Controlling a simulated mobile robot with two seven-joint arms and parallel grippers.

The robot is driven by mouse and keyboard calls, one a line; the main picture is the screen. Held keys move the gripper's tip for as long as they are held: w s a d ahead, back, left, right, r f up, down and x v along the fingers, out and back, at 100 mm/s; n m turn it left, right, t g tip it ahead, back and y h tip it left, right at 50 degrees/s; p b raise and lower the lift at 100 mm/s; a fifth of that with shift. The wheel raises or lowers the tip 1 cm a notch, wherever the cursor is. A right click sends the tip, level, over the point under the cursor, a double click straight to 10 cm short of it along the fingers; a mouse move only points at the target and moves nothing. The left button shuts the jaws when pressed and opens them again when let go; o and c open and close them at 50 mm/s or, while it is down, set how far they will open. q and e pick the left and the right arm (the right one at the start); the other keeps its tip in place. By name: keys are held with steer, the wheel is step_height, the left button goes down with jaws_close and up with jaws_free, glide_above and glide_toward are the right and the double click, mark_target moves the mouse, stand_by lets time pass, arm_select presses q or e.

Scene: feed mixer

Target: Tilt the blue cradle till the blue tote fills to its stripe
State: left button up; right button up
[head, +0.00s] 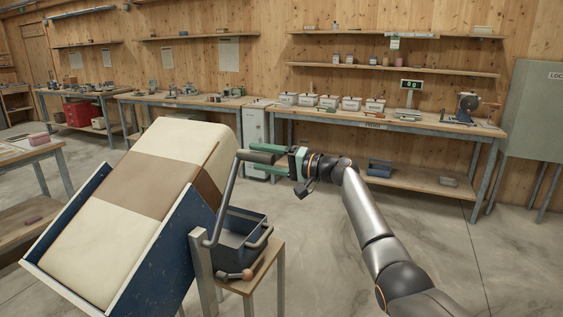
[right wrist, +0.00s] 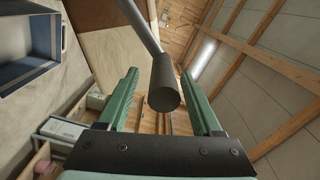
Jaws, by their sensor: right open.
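The blue cradle (head: 172,262) stands tilted at the left and holds a large cream sack (head: 100,228) with a brown band. A grey crank lever (head: 226,200) rises from its side to a dark cylindrical grip (head: 256,157). The blue tote (head: 236,242) sits beside the cradle, partly hidden behind the lever; I see no grain in it and cannot make out its stripe. My right gripper (head: 256,158) is open, its green fingers on either side of the grip. In the right wrist view the grip (right wrist: 164,90) lies between the fingers with gaps at both sides. My left gripper is out of view.
A small wooden stand (head: 262,272) carries the tote. A long bench (head: 400,124) with lidded white tubs and a scale display (head: 411,86) runs along the back wall. A grey locker (head: 535,115) stands at the right. The concrete floor at right is clear.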

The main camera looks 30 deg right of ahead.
steer(key=b+v, duration=0.2)
steer(key=v, duration=1)
